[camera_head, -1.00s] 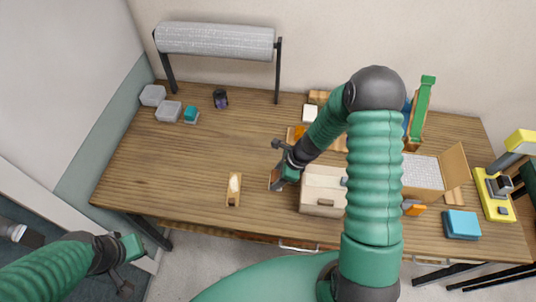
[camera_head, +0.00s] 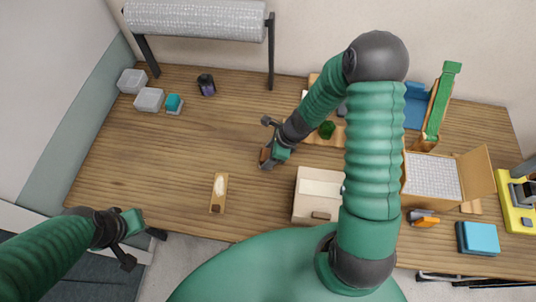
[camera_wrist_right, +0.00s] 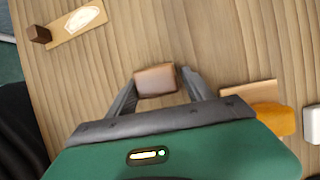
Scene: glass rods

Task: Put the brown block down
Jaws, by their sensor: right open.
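The brown block (camera_wrist_right: 155,80) sits between the fingertips of my right gripper (camera_wrist_right: 153,85) in the right wrist view. The fingers stand on both sides of it and are open. In the head view the brown block (camera_head: 264,156) shows at the tip of my right gripper (camera_head: 267,154), at the table's middle, left of the white box. It looks at or very near the wooden table (camera_head: 150,180); I cannot tell if it touches. My left gripper (camera_head: 142,247) is empty and open, off the table's front left edge.
A small board (camera_head: 219,193) with a white patch and a dark brown cube lies front left of the block. A white box (camera_head: 318,196) stands to its right. An orange piece (camera_wrist_right: 275,118) lies close by in the wrist view. The table's left middle is clear.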

